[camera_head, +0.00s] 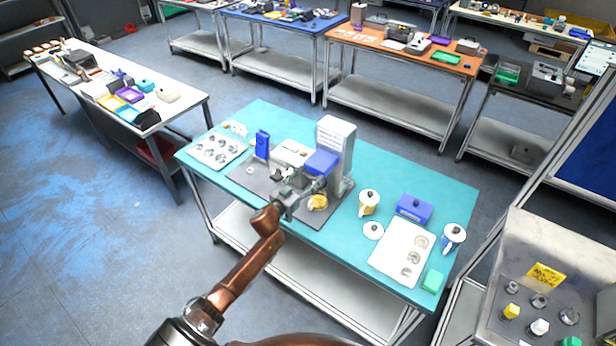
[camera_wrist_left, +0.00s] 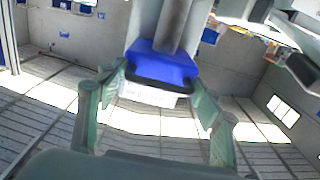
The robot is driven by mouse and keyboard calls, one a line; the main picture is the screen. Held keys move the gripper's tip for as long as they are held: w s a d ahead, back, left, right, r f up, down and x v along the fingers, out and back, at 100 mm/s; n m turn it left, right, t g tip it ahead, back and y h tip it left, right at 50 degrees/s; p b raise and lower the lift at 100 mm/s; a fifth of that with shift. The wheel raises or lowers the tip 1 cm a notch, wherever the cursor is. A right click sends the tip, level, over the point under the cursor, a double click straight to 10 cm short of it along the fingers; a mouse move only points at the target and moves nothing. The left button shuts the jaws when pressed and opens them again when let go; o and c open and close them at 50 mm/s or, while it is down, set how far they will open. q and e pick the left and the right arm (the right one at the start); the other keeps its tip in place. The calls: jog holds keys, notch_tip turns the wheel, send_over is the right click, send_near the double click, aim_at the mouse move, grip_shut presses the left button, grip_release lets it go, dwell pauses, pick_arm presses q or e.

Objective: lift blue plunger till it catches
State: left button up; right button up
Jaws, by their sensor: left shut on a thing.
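The blue plunger (camera_head: 322,162) is a blue block on the front of a tall grey-white stand (camera_head: 337,135) on the teal table. My left gripper (camera_head: 314,186) reaches it from the front. In the left wrist view the blue plunger (camera_wrist_left: 165,66) sits between the tips of the two greenish fingers of my left gripper (camera_wrist_left: 158,84), with a grey post rising above it. The left gripper is shut on the plunger; the exact contact is small in the head view. Whether the plunger has caught cannot be told. My right gripper is not in view.
The stand is on a dark mat (camera_head: 247,183) with a blue upright block (camera_head: 262,143). A yellow item (camera_head: 317,202) lies just below my gripper. Lidded pots (camera_head: 368,203), a blue-purple box (camera_head: 414,208) and a white tray (camera_head: 388,262) are to the right. The teal table's back right is clear.

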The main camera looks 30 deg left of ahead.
pick_arm(q)
jog(key=shift+w+r, duration=0.1)
jog(key=shift+r, duration=0.25)
jog(key=o, duration=1.2)
jog(key=shift+o, duration=0.9)
jog(key=shift+d, duration=0.1)
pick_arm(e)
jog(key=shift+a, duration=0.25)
pick_arm(q)
jog(key=shift+f, duration=0.1)
jog(key=s+a, duration=0.1)
jog(key=s, duration=1.1)
